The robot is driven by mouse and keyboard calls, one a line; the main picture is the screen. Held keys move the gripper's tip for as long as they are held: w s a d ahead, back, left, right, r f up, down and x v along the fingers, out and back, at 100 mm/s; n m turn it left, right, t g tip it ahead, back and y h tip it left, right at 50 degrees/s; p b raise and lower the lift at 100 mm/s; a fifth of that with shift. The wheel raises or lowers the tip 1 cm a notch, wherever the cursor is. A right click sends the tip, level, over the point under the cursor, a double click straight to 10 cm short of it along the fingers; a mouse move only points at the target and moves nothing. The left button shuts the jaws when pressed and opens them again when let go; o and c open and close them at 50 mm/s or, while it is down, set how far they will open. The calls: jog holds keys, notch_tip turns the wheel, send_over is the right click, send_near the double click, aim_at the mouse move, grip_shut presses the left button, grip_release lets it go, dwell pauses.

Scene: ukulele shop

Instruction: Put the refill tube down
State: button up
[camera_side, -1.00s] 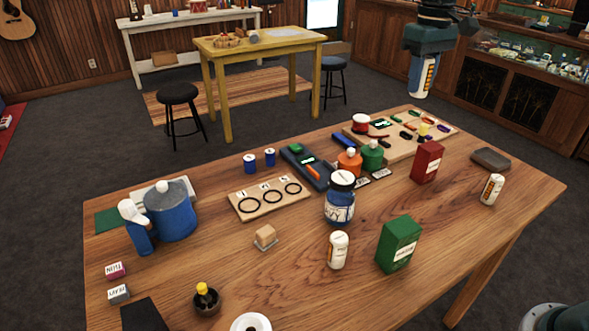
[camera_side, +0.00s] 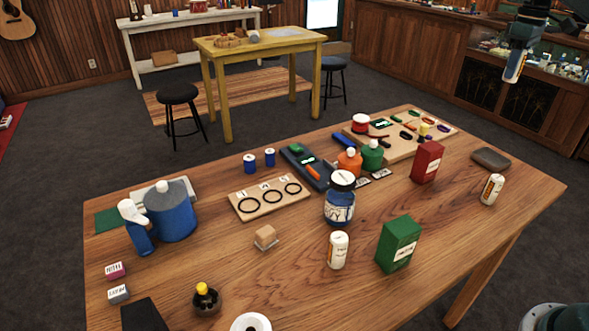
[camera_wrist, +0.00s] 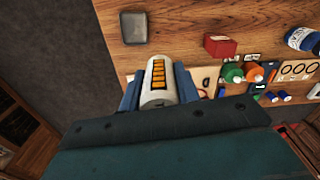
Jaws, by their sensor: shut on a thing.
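The refill tube (camera_wrist: 159,80) is white with an orange and black label; it also shows in the side view (camera_side: 515,68). My gripper (camera_side: 520,50) is shut on it and holds it high in the air, beyond the right back part of the wooden table (camera_side: 480,225). In the wrist view the two blue fingers of my gripper (camera_wrist: 158,88) stand on either side of the tube. In the side view the tube is slightly tilted and clear of everything below.
A dark flat pad (camera_side: 491,159), a white bottle with an orange label (camera_side: 492,189) and a red box (camera_side: 426,162) stand at the table's right end. A green box (camera_side: 398,244) stands nearer. Bare wood lies between them.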

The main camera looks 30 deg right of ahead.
jog(key=s+d+f, duration=0.3)
jog(key=d+f, duration=0.2)
jog(key=shift+s+f, duration=0.15)
dwell(0.6)
jog(key=shift+d+f, duration=0.1)
notch_tip(320, 180, down, 16)
jog(key=shift+r, duration=0.2)
dwell(0.3)
jog(key=shift+f, duration=2.1)
jog(key=shift+f, duration=0.3)
